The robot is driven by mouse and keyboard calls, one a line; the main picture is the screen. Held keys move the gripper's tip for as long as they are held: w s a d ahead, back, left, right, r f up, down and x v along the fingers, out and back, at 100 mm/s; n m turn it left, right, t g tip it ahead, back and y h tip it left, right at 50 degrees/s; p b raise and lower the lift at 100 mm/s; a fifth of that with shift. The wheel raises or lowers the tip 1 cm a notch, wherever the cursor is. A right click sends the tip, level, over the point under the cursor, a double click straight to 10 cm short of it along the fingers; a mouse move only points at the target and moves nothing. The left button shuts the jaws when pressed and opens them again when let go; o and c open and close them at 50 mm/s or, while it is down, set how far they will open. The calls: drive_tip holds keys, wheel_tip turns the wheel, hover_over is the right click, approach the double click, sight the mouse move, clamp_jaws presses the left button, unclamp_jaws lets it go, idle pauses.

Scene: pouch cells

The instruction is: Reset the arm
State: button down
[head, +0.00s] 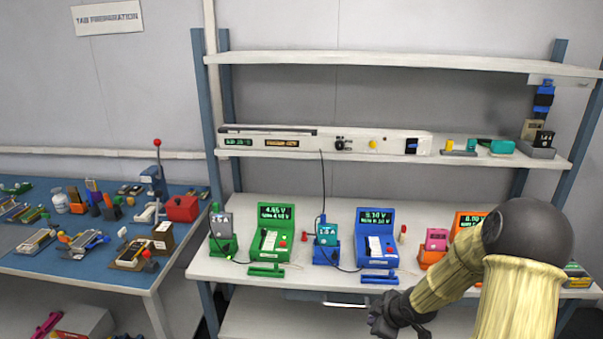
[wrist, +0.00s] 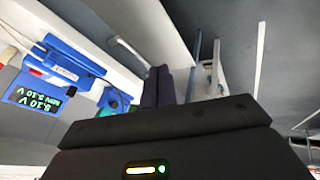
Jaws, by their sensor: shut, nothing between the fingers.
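My arm reaches in from the lower right of the head view. My gripper (head: 388,316) is dark and hangs in front of the workbench's front edge, below the blue tester (head: 376,238). In the wrist view my gripper (wrist: 165,72) has its two dark fingers together, with nothing between them. My arm hides part of the orange tester (head: 466,222).
The workbench (head: 330,283) also carries a green tester (head: 270,232) reading 4.65 V. A shelf above holds a long white instrument (head: 325,139). A blue table (head: 95,270) with several tools stands left. Free floor shows between the table and workbench.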

drive_tip(key=s+a+r+m+g+h+p, duration=0.1)
drive_tip(key=s+r+m+p, duration=0.3)
drive_tip(key=s+r, duration=0.5)
drive_tip(key=s+a+r+m+g+h+p, duration=0.1)
drive_tip(key=s+a+r+m+g+p, duration=0.1)
drive_tip(key=s+r+m, duration=0.7)
wheel_tip(320, 180, up, 2)
drive_tip(key=shift+s+a+r+h+p, duration=0.1)
drive_tip(key=shift+s+a+h+p, duration=0.25)
drive_tip(key=shift+a+p, duration=0.65)
drive_tip(key=shift+a, duration=0.15)
